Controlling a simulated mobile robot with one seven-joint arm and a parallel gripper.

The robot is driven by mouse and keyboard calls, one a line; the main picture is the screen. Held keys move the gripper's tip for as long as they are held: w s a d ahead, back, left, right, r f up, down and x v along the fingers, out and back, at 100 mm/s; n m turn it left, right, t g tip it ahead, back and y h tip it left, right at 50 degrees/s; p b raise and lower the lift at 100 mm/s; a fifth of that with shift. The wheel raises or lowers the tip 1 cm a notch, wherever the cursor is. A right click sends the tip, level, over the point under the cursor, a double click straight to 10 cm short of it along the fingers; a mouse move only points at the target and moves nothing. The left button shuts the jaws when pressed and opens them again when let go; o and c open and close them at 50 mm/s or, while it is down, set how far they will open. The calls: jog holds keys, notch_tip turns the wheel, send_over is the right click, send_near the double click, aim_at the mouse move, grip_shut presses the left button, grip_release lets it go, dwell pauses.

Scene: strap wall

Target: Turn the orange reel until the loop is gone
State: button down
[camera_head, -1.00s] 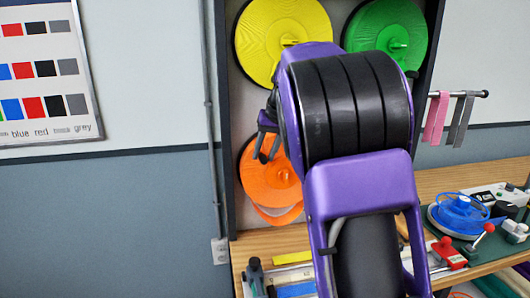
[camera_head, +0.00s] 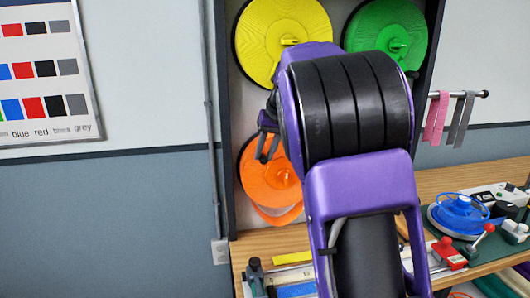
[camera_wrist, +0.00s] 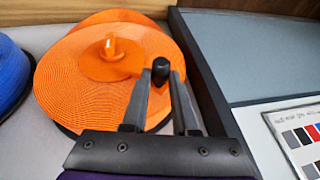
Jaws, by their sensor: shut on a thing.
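The orange reel (camera_head: 266,180) is mounted low on the left of the wall panel, partly behind my purple and black arm. A loop of orange strap (camera_head: 275,216) hangs below it, with a narrow gap showing. In the wrist view the orange reel (camera_wrist: 85,80) fills the upper left, and the loop (camera_wrist: 120,15) bulges beyond its far edge. A black knob (camera_wrist: 160,70) stands near the reel's rim between my fingers. My gripper (camera_wrist: 160,82) is shut on this knob. In the head view my gripper (camera_head: 268,148) is at the reel's upper rim.
A yellow reel (camera_head: 275,25) and a green reel (camera_head: 385,30) sit above. A blue reel (camera_wrist: 8,75) is at the wrist view's left edge. The panel's dark frame (camera_wrist: 205,75) runs close beside my fingers. Tools (camera_head: 295,275) lie on the wooden bench (camera_head: 260,242) below.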

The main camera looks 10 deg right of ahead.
dwell(0.7)
jog(key=d+y, duration=0.2)
jog(key=d+r+m+y+p, duration=0.1)
jog(key=d+y, duration=0.3)
jog(key=shift+d+r+m, duration=0.3)
jog(key=shift+r, duration=0.1)
jog(key=shift+d+f+m+t+y, duration=0.2)
jog(key=shift+d+m+t+y, duration=0.05)
jog(key=shift+d+y, duration=0.7)
jog(key=shift+d+f+m+t+y, duration=0.25)
jog(key=shift+d+y, duration=0.45)
jog(key=shift+y, duration=0.35)
jog(key=shift+d+f+m+t+y, duration=0.2)
jog(key=shift+d+m+y, duration=0.1)
jog(key=shift+d+y, duration=0.65)
jog(key=shift+a, duration=0.1)
